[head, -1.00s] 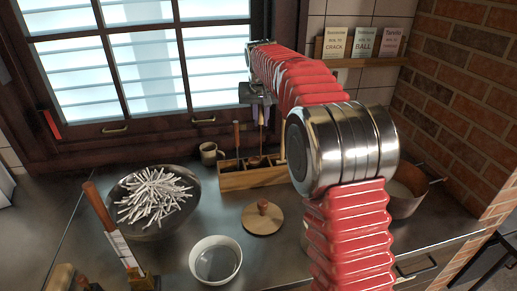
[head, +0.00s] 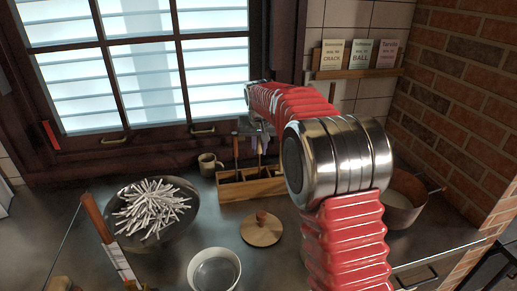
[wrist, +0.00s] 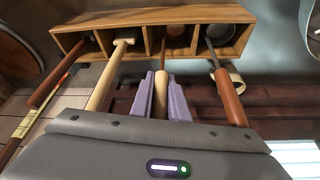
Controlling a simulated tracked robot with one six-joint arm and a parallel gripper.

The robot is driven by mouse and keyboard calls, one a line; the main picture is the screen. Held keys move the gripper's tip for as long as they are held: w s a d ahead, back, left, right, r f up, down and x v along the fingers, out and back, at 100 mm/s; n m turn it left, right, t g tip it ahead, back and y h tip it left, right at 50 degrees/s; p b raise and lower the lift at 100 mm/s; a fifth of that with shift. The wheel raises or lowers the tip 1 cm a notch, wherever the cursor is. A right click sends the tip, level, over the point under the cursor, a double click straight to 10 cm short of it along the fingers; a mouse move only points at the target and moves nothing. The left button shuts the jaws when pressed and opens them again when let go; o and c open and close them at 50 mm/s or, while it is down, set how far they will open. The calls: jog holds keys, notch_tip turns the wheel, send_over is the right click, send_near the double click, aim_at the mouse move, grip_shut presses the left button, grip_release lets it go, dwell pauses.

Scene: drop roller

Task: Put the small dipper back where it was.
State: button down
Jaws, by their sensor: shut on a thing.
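My gripper (wrist: 160,98) is shut on a light wooden handle, held between its purple fingers; I take this for the small dipper (wrist: 161,85). The dipper's far end reaches into a middle compartment of the wooden rack (wrist: 140,15), beside a divider. Its head is mostly hidden, and I cannot tell whether it touches the rack floor. In the head view my gripper (head: 261,142) is above the rack (head: 255,188), partly hidden by my arm.
In the wrist view, a brown-handled ladle (wrist: 230,98) and a pale-handled tool (wrist: 108,75) stand in neighbouring compartments. In the head view, a mug (head: 208,166) stands left of the rack, a wooden lid (head: 262,232) in front, and a pot (head: 402,205) to the right.

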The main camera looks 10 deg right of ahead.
jog(key=c, duration=1.7)
grip_release()
jog(key=shift+f, duration=0.1)
jog(key=shift+v, duration=6.1)
